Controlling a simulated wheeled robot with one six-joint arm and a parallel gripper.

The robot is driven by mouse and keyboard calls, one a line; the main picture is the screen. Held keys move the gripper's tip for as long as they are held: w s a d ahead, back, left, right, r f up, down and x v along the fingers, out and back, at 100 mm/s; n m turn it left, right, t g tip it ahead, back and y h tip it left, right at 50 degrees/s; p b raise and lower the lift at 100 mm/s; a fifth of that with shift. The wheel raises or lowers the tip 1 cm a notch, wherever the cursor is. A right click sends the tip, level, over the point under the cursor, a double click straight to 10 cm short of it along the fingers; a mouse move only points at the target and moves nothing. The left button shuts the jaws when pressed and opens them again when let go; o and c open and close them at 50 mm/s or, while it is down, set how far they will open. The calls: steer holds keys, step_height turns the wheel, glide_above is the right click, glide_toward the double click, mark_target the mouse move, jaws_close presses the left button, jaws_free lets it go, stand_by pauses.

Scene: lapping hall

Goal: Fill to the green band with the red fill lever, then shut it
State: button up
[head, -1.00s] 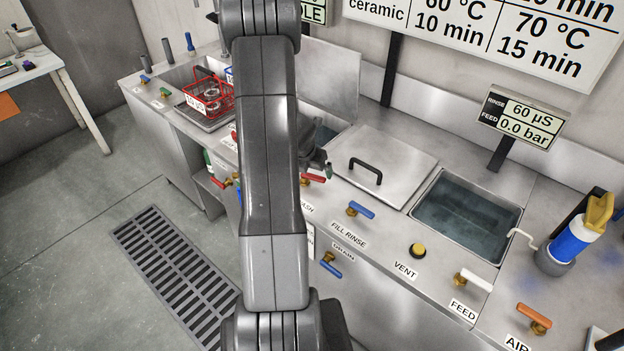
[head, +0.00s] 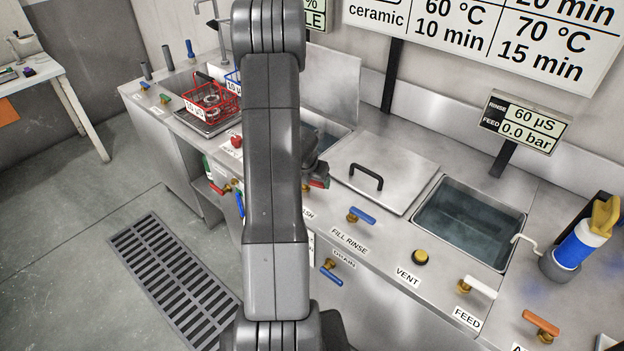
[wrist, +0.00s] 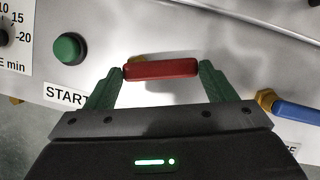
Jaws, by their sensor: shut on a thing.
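The red fill lever (wrist: 160,69) lies crosswise between the green fingers of my gripper (wrist: 161,82) in the wrist view. The fingers are shut on its two ends. In the head view my gripper (head: 317,176) is at the front of the counter, and only a bit of the red lever (head: 320,184) shows beside it. An open tank (head: 332,128) behind the lever is mostly hidden by my arm. I cannot see the green band or the liquid level in that tank.
A green START button (wrist: 68,48) is left of the lever, a blue lever (wrist: 297,112) to its right. A lidded section (head: 380,170) and a water-filled rinse tank (head: 468,224) lie to the right. A red basket (head: 213,98) stands at the left.

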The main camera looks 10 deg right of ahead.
steer(key=shift+s+a+f+m+g+b, duration=0.1)
steer(key=shift+a+m+g+b, duration=0.3)
steer(key=shift+m, duration=0.5)
steer(key=shift+s+a+m+h, duration=0.15)
steer(key=shift+m+h, duration=0.35)
steer(key=shift+m, duration=0.5)
steer(key=o, duration=1.4)
steer(key=shift+a+r, duration=0.1)
steer(key=shift+r, duration=0.5)
steer(key=p+v, duration=0.1)
steer(key=v, duration=1.1)
steer(key=shift+a+r+p, duration=0.1)
steer(key=shift+r+p, duration=0.2)
steer(key=shift+r, duration=0.05)
steer(key=shift+f, duration=0.1)
